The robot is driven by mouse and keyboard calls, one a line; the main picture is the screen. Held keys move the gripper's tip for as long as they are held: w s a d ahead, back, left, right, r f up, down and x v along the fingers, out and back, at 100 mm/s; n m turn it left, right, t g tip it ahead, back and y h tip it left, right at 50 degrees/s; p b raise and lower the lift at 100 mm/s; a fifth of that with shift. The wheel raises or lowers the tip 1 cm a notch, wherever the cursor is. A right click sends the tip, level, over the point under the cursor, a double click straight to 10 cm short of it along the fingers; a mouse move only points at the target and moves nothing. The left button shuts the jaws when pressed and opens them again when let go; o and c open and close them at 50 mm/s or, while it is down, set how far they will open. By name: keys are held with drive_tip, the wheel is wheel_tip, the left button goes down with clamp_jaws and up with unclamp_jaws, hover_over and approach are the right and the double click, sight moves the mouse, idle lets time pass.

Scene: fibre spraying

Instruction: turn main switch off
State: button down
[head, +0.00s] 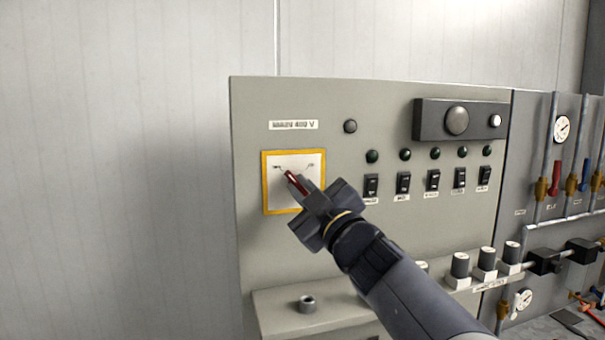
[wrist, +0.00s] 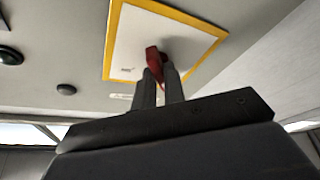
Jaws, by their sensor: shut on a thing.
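The main switch is a red handle (head: 294,180) on a white plate with a yellow border (head: 266,195), on the left part of the grey control panel. A label above it (head: 293,125) appears to end in "400 V". My gripper (head: 302,188) reaches in from the lower right and is shut on the red handle. In the wrist view the red handle (wrist: 153,62) stands between the two fingertips (wrist: 161,78). The handle points toward the upper left in the head view. Small marks on the plate are too blurred to read, and my fingers hide part of the handle.
Several black rocker switches (head: 403,183) with dark green lamps above them sit right of the plate. A dark box with a round knob (head: 456,120) is above them. A ledge (head: 320,312) juts out below. Pipes, a gauge (head: 561,129) and coloured valve handles are at far right.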

drive_tip(key=shift+r+n+g+y+p, duration=0.3)
drive_tip(key=shift+n+p, duration=0.2)
drive_tip(key=shift+n, duration=0.4)
drive_tip(key=c, duration=1.5)
unclamp_jaws()
drive_tip(key=shift+f, duration=0.2)
drive_tip(key=b+v, duration=0.1)
drive_tip(key=v, duration=0.9)
drive_tip(key=shift+s+d, duration=0.2)
drive_tip(key=shift+s, duration=0.2)
drive_tip(key=shift+w, duration=0.1)
drive_tip(key=p+x, duration=0.1)
drive_tip(key=x, duration=1)
drive_tip(key=shift+f, duration=0.25)
